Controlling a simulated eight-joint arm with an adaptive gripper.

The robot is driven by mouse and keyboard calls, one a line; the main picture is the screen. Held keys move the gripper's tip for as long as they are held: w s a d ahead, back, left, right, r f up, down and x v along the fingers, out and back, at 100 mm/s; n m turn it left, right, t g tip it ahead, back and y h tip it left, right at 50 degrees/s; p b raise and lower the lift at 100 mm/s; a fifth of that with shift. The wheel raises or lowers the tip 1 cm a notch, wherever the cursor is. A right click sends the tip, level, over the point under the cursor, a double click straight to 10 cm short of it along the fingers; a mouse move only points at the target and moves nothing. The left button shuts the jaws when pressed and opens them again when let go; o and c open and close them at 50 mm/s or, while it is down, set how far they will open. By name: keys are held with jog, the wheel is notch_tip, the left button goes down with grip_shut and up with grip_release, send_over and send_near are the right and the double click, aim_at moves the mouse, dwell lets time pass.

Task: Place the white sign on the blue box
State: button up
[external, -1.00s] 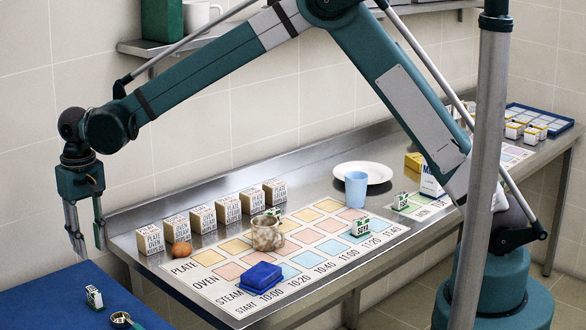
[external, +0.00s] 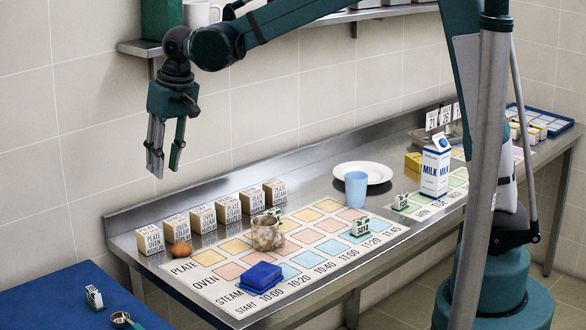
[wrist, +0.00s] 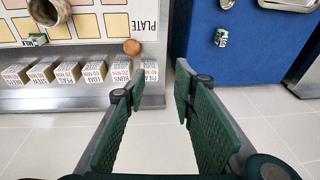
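A blue box (external: 261,276) with a lid sits on the front of the printed chart. Three white signs with dark marks, one of them here (external: 431,120), stand in a row at the counter's far right end. A small white and green block (external: 94,297) stands on the blue surface at lower left, and it also shows in the wrist view (wrist: 221,37). I cannot tell whether this block counts as a sign. My gripper (external: 166,165) hangs high above the counter's left end, away from all of these. Its fingers (wrist: 160,82) are apart with nothing between them.
A speckled jug (external: 267,233), blue cup (external: 356,189), white plate (external: 363,172), soya block (external: 360,229) and milk carton (external: 435,170) stand on the counter. A shelf (external: 345,17) runs above.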

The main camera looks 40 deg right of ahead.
jog(key=s+d+r+t, duration=0.1)
jog(key=s+d+r, duration=0.2)
jog(key=s+d, duration=0.55)
jog(key=s+d+r+t, duration=0.1)
jog(key=s+d+r, duration=0.35)
jog(key=d, duration=0.75)
jog(key=s+d+f+t+h, duration=0.1)
jog(key=s+d+f+t, duration=0.2)
jog(key=s+d, duration=1.1)
jog(key=s+f, duration=0.3)
jog(key=s, duration=0.1)
jog(key=shift+d, duration=0.15)
